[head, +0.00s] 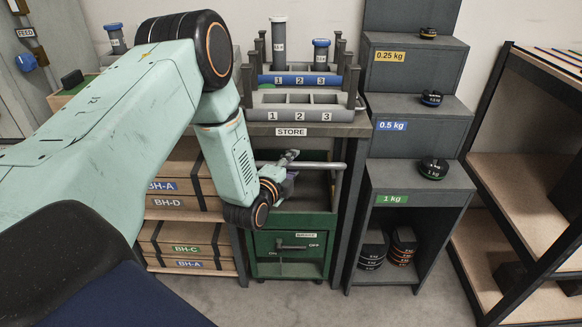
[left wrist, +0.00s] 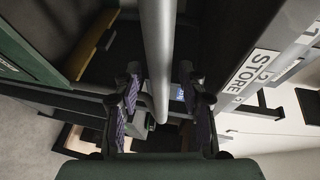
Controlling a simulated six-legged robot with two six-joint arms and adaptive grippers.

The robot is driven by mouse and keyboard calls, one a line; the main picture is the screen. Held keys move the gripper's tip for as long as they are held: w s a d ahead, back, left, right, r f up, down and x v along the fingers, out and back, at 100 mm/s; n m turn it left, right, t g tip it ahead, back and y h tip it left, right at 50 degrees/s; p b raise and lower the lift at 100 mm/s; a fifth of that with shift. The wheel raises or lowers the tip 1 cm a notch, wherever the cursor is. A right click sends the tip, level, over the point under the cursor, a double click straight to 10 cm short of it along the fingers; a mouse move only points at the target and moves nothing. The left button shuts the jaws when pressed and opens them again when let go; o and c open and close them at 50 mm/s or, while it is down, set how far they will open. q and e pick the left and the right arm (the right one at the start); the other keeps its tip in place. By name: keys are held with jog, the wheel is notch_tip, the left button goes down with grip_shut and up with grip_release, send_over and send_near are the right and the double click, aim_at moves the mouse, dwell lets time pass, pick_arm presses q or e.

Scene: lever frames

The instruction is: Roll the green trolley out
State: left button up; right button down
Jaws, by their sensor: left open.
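The green trolley (head: 290,219) stands under the STORE bench in the head view, between the bench legs. A grey handle bar (head: 325,165) runs across its top. Its front has a BRAKE label and a grey lever (head: 293,247) lying about level, between the words ON and OFF. My left gripper (head: 287,160) is open at the left part of the bar. In the left wrist view, the handle bar (left wrist: 157,55) runs between the two open fingers (left wrist: 160,100), with gaps on both sides. My right gripper is in neither view.
The STORE bench (head: 350,130) carries numbered racks above the trolley. Shelves with BH boxes (head: 185,247) stand left of it. A grey stepped stand (head: 415,180) with weights stands close on the right. The floor (head: 300,303) in front of the trolley is bare.

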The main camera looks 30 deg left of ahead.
pick_arm(q)
jog(key=shift+c, duration=0.3)
grip_shut()
dwell(0.4)
